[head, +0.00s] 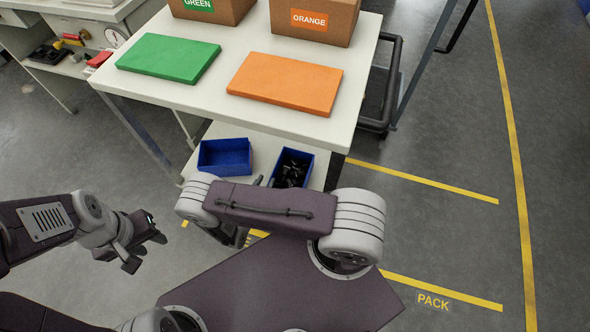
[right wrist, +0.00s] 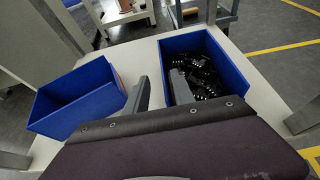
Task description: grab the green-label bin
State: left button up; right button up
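The cardboard bin with the green label (head: 197,5) stands at the back left of the white table, and its top is cut off by the head view's upper edge. My left gripper (head: 146,246) is open and empty, low at the left and well apart from that bin. My right gripper is mostly hidden behind my own arm in the head view. In the right wrist view my right gripper (right wrist: 161,92) has its fingers apart above the lower shelf, near the left wall of a blue bin (right wrist: 243,72). I cannot tell whether it touches that wall.
A cardboard bin labelled ORANGE (head: 340,28) stands right of the green-label one. A green slab (head: 168,58) and an orange slab (head: 285,82) lie before them. The lower shelf holds an empty blue bin (head: 225,157) and the blue bin with black parts. A dark cart frame stands right.

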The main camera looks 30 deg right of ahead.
aim_at(274, 171)
jog(key=b+x, duration=0.1)
jog(key=x, duration=0.2)
jog(key=shift+d+f+b, duration=0.1)
jog(key=shift+b, duration=0.25)
jog(key=shift+w+d, duration=0.2)
jog(key=b+x, duration=0.2)
jog(key=x, duration=0.2)
jog(key=shift+s+d+f, duration=0.1)
jog(key=shift+d+f, duration=0.05)
jog(key=shift+f, duration=0.1)
jog(key=shift+w+d+b, duration=0.25)
jog(key=shift+b, duration=0.05)
grip_shut()
dwell(0.4)
